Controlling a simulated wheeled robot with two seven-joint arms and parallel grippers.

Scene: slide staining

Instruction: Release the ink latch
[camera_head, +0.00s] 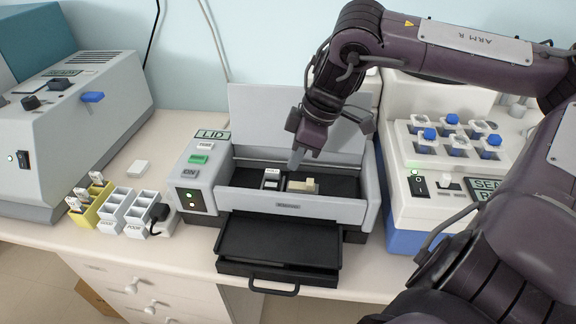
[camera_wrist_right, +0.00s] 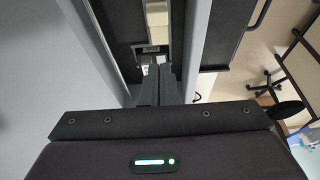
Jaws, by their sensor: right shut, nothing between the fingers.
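The grey machine (camera_head: 291,206) under the LID sign stands open, its lid panel (camera_head: 255,115) raised at the back. In its dark bay are a small white labelled part (camera_head: 272,176) and a dark holder with a cream block (camera_head: 309,185). I cannot tell for certain which of these is the ink latch. My right gripper (camera_head: 296,160) points down into the bay, just above and between these parts; contact cannot be made out. In the wrist view its fingers (camera_wrist_right: 158,84) are together and empty, with a pale part (camera_wrist_right: 150,48) beyond their tips. My left gripper is out of view.
A black tray (camera_head: 278,243) sticks out at the machine's front. Slide racks (camera_head: 128,212) stand to the left, beside a grey device (camera_head: 80,125). A white unit with blue-capped bottles (camera_head: 430,134) stands close on the right. The raised lid is behind my gripper.

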